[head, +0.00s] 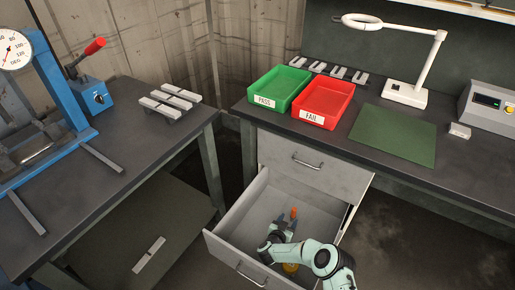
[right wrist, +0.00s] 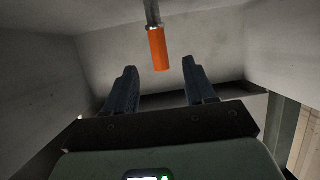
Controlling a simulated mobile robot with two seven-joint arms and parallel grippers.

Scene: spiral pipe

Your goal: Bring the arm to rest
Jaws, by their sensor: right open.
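My right arm reaches into the open lower drawer (head: 240,222) in the head view. My right gripper (head: 286,223) is inside it, with its fingers pointing away from the arm. In the right wrist view the two fingers of this gripper (right wrist: 160,74) stand apart, with nothing held between them. A tool with an orange handle (right wrist: 157,48) and a metal shaft lies just beyond the fingertips there. Its orange end (head: 293,213) also shows in the head view. Whether a finger touches it I cannot tell. My left gripper is in neither view.
The drawer walls surround the right gripper. Above stands a shut drawer (head: 305,163) under the bench. On the bench are a green PASS tray (head: 279,88), a red FAIL tray (head: 323,100), a green mat (head: 395,135) and a lamp (head: 404,94). A blue machine (head: 60,80) stands left.

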